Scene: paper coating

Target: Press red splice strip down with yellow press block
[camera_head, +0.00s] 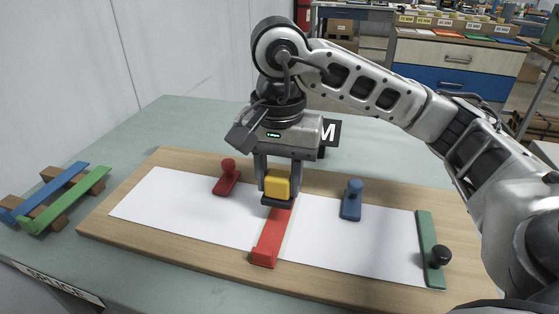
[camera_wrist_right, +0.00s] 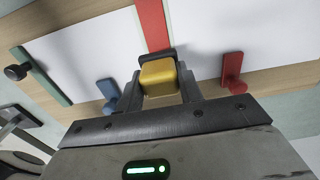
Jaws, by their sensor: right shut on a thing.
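My right gripper (camera_head: 278,187) is shut on the yellow press block (camera_head: 277,184), which has a dark base. The block is over the far part of the red splice strip (camera_head: 270,234); whether it touches the strip I cannot tell. The strip lies across the seam between two white paper sheets, with a raised red end at the near side. In the right wrist view the yellow block (camera_wrist_right: 160,77) sits between the fingers, and the red strip (camera_wrist_right: 152,25) runs away beyond it. My left gripper is not in view.
The wooden board (camera_head: 150,248) bears the paper, a red clamp (camera_head: 227,178), a blue clamp (camera_head: 351,200) and a green bar with a black knob (camera_head: 430,250). Blue and green strips (camera_head: 65,200) rest on wooden blocks at the left. The table's far left is clear.

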